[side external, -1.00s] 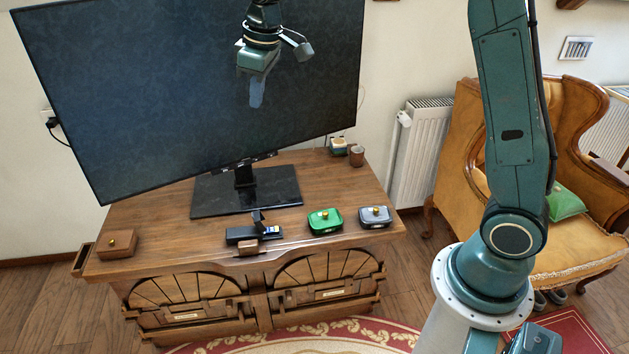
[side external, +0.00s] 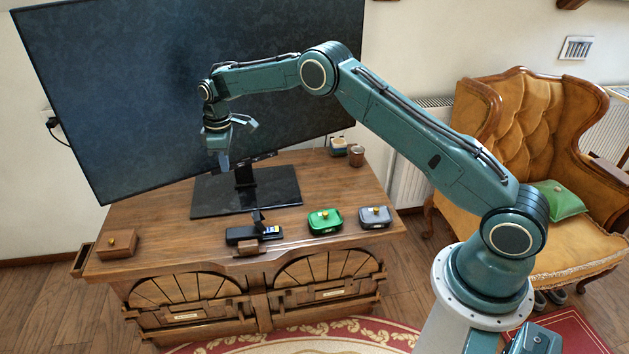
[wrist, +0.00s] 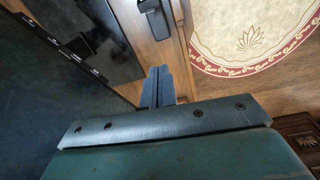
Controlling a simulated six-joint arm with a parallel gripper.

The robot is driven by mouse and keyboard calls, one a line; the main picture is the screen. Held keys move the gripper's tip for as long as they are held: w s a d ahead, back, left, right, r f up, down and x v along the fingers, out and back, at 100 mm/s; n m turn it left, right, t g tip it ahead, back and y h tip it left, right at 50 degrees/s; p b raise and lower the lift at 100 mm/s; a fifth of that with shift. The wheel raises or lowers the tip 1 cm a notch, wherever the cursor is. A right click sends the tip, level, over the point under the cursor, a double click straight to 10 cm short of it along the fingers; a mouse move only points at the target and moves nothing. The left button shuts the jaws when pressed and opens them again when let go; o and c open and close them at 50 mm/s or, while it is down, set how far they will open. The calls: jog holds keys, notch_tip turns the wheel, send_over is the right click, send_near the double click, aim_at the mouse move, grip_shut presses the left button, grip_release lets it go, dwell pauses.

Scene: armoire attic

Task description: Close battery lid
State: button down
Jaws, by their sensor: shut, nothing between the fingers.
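A black battery device (side external: 248,234) lies near the front edge of the wooden cabinet top, in front of the television stand. Its lid (side external: 258,217) stands raised, and something small and yellow-and-blue shows beside it. Part of the device (wrist: 156,18) also shows at the top of the wrist view. My gripper (side external: 224,163) is shut and empty, pointing down in front of the television screen. It is above and a little left of the device, apart from it. Its closed fingers (wrist: 158,86) show in the wrist view.
The large television (side external: 130,100) stands close behind my gripper on its black base (side external: 215,197). A green box (side external: 325,221) and a grey box (side external: 375,216) stand right of the device. A wooden box (side external: 117,244) is at the left, with bare cabinet top between.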

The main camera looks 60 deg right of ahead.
aim_at(260, 221)
notch_tip(260, 221, down, 11)
jog(key=w+n, duration=0.1)
jog(key=shift+g, duration=0.4)
jog(key=shift+d+f, duration=0.1)
jog(key=shift+f, duration=0.1)
jog(key=shift+d+f, duration=0.1)
jog(key=shift+f, duration=4.75)
jog(key=shift+s+d+r, duration=0.35)
jog(key=shift+s+d, duration=0.3)
jog(key=shift+s+d+r, duration=0.35)
jog(key=shift+s+d, duration=0.3)
jog(key=shift+s+d, duration=0.1)
